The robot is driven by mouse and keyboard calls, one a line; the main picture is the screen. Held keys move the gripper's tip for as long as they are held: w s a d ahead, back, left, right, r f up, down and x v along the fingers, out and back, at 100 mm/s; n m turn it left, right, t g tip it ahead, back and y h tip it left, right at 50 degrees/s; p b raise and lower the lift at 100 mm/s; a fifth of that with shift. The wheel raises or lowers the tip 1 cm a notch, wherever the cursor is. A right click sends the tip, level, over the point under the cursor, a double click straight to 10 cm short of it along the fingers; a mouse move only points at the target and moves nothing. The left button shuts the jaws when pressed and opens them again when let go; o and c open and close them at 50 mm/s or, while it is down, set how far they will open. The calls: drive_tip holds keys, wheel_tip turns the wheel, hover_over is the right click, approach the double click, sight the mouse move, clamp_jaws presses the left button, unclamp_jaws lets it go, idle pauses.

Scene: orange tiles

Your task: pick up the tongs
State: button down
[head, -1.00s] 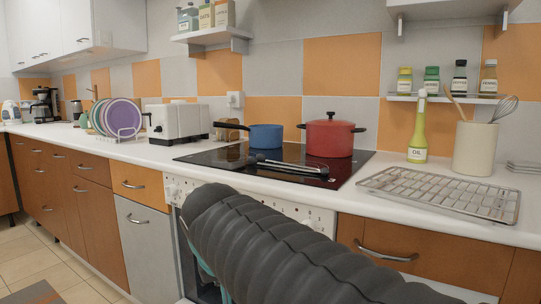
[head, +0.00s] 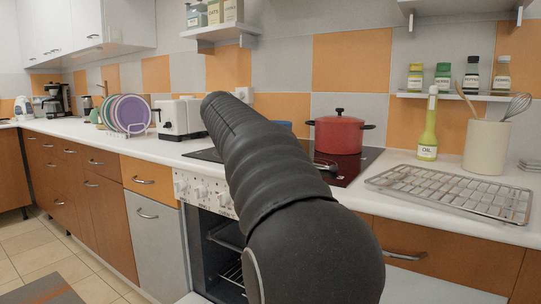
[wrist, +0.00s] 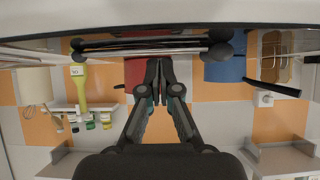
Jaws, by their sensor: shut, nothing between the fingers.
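The tongs lie on the black cooktop (head: 366,158), mostly hidden behind my arm in the head view; one end of the tongs (head: 325,167) shows just right of the arm. In the wrist view, which looks upside down, the tongs (wrist: 150,49) stretch sideways as a thin metal shape with dark rounded ends. My gripper (wrist: 158,63) is shut and empty. Its fingertips appear close to the middle of the tongs in the picture; I cannot tell whether they touch. The gripper itself is hidden in the head view.
A red pot (head: 338,134) and a blue pan (wrist: 224,70) stand behind the tongs. A wire rack (head: 450,190), oil bottle (head: 428,130) and utensil crock (head: 485,147) are on the right. A white toaster (head: 181,118) and plate rack (head: 125,113) are on the left.

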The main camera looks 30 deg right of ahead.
drive_tip(key=w+d, duration=0.1)
drive_tip(key=d, duration=0.2)
drive_tip(key=w+d+p, duration=0.1)
drive_tip(key=d, duration=0.2)
drive_tip(key=w+d+p, duration=0.1)
drive_tip(key=d, duration=0.1)
drive_tip(key=shift+w+d, duration=0.25)
drive_tip(key=shift+d, duration=0.15)
drive_tip(key=shift+w+d+f, duration=0.15)
drive_tip(key=shift+f, duration=0.15)
drive_tip(key=shift+f+b, duration=0.6)
drive_tip(key=shift+f, duration=0.1)
